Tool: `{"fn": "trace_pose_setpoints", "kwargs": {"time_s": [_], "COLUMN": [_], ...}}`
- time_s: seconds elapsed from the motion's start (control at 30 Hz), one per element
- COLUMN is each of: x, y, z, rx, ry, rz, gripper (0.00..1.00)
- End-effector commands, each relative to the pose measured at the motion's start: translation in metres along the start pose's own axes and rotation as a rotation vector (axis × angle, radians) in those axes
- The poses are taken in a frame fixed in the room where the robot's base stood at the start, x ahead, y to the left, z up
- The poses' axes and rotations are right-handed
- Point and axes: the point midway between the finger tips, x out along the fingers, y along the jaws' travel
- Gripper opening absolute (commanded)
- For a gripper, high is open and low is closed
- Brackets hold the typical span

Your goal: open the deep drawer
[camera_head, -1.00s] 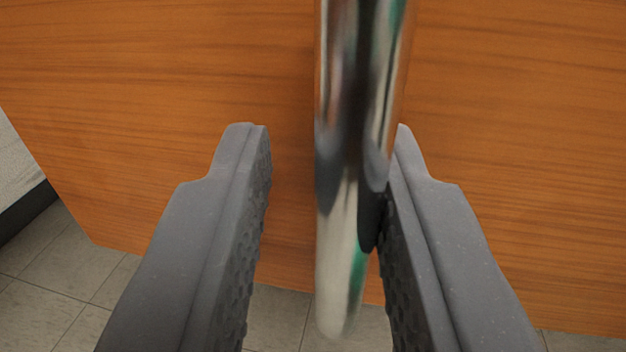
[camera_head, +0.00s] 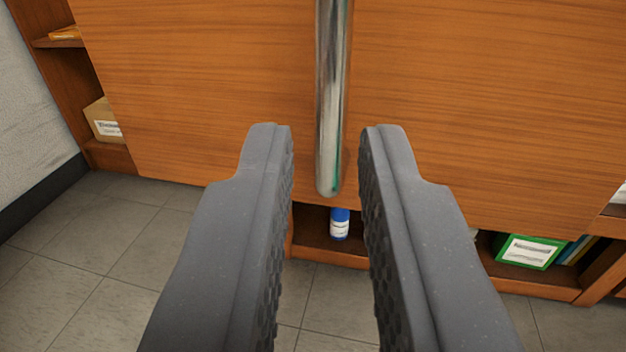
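A wide wood-grain front panel (camera_head: 210,90), which looks like the drawer front, fills the upper and middle view. A shiny metal bar handle (camera_head: 332,90) runs down its middle, and its rounded lower end shows; its top is cut off by the frame. My gripper (camera_head: 327,130) is open and empty. Its two dark grey fingers point at the panel on either side of the handle's line. The handle looks farther off than the fingertips and touches neither finger. I cannot tell how far the panel stands out from the cabinet.
Below the panel are low shelves with a blue bottle (camera_head: 340,223) and a green box (camera_head: 529,251). A cardboard box (camera_head: 103,120) sits on a shelf at the left, beside a pale wall (camera_head: 30,100). The tiled floor (camera_head: 120,240) in front is clear.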

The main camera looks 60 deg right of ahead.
Motion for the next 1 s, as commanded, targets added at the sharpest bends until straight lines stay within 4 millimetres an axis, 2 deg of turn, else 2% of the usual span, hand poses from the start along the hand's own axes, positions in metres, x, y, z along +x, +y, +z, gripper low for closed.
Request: {"fn": "trace_pose_setpoints", "kwargs": {"time_s": [0.03, 0.2, 0.4, 1.0], "x": [-0.01, -0.036, -0.054, -0.057], "y": [-0.001, -0.001, -0.002, -0.004], "z": [0.0, 0.0, 0.001, 0.0], "rx": [0.0, 0.0, 0.0, 0.005], "ry": [0.0, 0.0, 0.0, -0.007], "rz": [-0.003, -0.003, 0.001, -0.002], "gripper": [0.17, 0.17, 0.17, 0.17]}}
